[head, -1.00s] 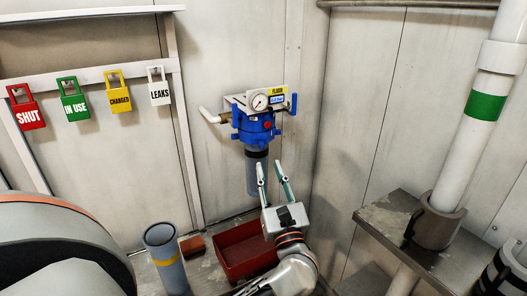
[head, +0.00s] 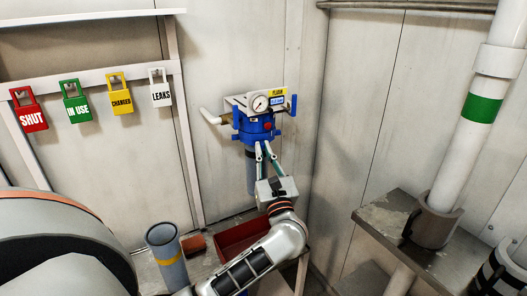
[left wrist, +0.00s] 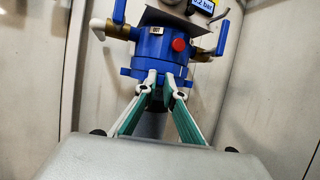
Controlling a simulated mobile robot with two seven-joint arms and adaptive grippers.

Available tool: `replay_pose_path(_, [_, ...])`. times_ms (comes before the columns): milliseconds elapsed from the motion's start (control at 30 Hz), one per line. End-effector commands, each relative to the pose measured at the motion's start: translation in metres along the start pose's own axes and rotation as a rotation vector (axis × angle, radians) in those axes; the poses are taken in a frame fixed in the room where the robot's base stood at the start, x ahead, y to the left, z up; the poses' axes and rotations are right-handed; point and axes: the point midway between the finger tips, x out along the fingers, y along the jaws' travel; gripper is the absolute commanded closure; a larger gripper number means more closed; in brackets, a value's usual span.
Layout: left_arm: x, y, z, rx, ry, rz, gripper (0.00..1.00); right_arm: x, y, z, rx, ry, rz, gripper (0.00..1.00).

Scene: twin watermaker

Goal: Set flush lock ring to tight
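The blue filter unit (head: 256,128) is fixed to the back wall and shows large in the left wrist view (left wrist: 155,50). Its round gauge (head: 260,103) and red button (left wrist: 179,44) face me. A dark band, which may be the lock ring, sits under the blue head; my fingers largely hide it, and a dark part (left wrist: 153,124) shows between them. My left gripper (head: 264,147) is in front of the unit's lower blue edge. Its fingertips (left wrist: 160,77) have a narrow gap with nothing clearly held. I cannot tell whether they touch the unit. My right gripper is out of view.
A red bin (head: 236,238) and a grey cylinder with a yellow band (head: 167,255) stand below. Coloured tags (head: 77,108) hang on the left wall. A white pipe (head: 474,130) and metal shelf (head: 385,218) are at the right.

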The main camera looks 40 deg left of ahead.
Motion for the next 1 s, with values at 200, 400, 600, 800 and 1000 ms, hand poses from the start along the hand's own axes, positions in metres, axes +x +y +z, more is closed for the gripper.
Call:
replay_pose_path(200, [0.0,0.0,0.0,0.0,0.0,-0.001,1.0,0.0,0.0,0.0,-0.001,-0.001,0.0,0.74])
replay_pose_path(400, [0.002,0.009,0.001,-0.024,-0.006,-0.07,1.0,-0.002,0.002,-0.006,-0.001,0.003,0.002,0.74])
replay_pose_path(600, [0.004,0.029,-0.001,-0.05,-0.001,-0.125,1.0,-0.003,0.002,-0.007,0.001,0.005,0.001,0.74])
replay_pose_path(800, [0.009,0.038,-0.002,-0.052,-0.001,-0.12,1.0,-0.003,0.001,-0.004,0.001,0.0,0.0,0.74])
replay_pose_path(1000, [0.01,0.039,-0.002,-0.051,-0.002,-0.117,0.87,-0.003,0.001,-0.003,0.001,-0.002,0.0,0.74])
